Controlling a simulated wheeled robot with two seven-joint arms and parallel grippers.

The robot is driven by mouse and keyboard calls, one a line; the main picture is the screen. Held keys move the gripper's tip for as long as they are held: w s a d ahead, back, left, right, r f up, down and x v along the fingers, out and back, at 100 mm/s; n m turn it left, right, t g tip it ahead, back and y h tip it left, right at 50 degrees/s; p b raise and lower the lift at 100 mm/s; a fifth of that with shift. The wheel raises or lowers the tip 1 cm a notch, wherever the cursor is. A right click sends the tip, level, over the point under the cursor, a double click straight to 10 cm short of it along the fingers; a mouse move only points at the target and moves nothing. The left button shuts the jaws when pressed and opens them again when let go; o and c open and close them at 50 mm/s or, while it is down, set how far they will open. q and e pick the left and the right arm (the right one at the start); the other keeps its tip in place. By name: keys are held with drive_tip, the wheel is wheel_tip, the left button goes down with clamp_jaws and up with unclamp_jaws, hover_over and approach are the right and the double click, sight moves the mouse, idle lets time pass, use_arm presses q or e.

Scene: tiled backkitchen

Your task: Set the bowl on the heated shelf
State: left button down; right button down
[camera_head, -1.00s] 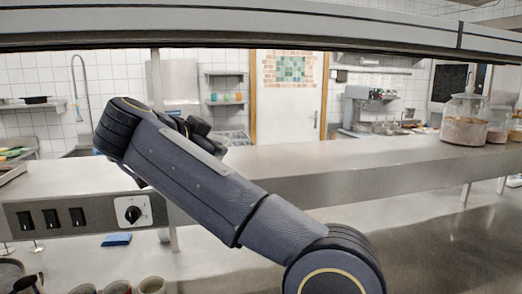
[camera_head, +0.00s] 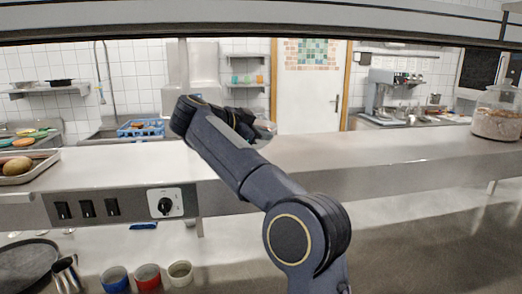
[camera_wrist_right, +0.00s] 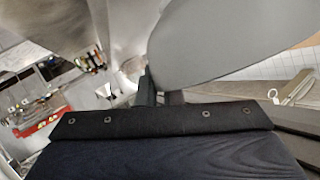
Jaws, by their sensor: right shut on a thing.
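The heated shelf (camera_head: 330,154) is a long steel ledge across the head view, with switches and a black knob on its front at left. My right arm reaches up in front of it, and the right gripper (camera_head: 243,122) is mostly hidden behind my own wrist. I cannot tell the bowl's gap to the shelf. My left gripper is not in view.
A tray with food (camera_head: 28,165) sits on the shelf's left end, and a glass jar (camera_head: 497,115) stands at its right. The shelf's middle is clear. An overhead beam (camera_head: 260,22) crosses above. Several cups and a jug (camera_head: 66,274) stand on the lower counter.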

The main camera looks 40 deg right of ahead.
sight(260, 147)
drive_tip(key=shift+w+d+f, duration=0.25)
drive_tip(key=shift+w+f, duration=0.1)
drive_tip(key=shift+f, duration=0.05)
drive_tip(key=f, duration=0.1)
drive_tip(key=w+f, duration=0.1)
drive_tip(key=f, duration=0.1)
drive_tip(key=d+f, duration=0.1)
drive_tip(key=shift+w+f, duration=0.15)
drive_tip(key=shift+w, duration=0.1)
drive_tip(key=shift+s+a+f, duration=0.1)
drive_tip(key=shift+s+f, duration=0.05)
drive_tip(key=shift+f, duration=0.15)
drive_tip(key=c, duration=1.6)
unclamp_jaws()
drive_tip(key=shift+f, duration=0.1)
drive_tip(key=shift+o, duration=0.2)
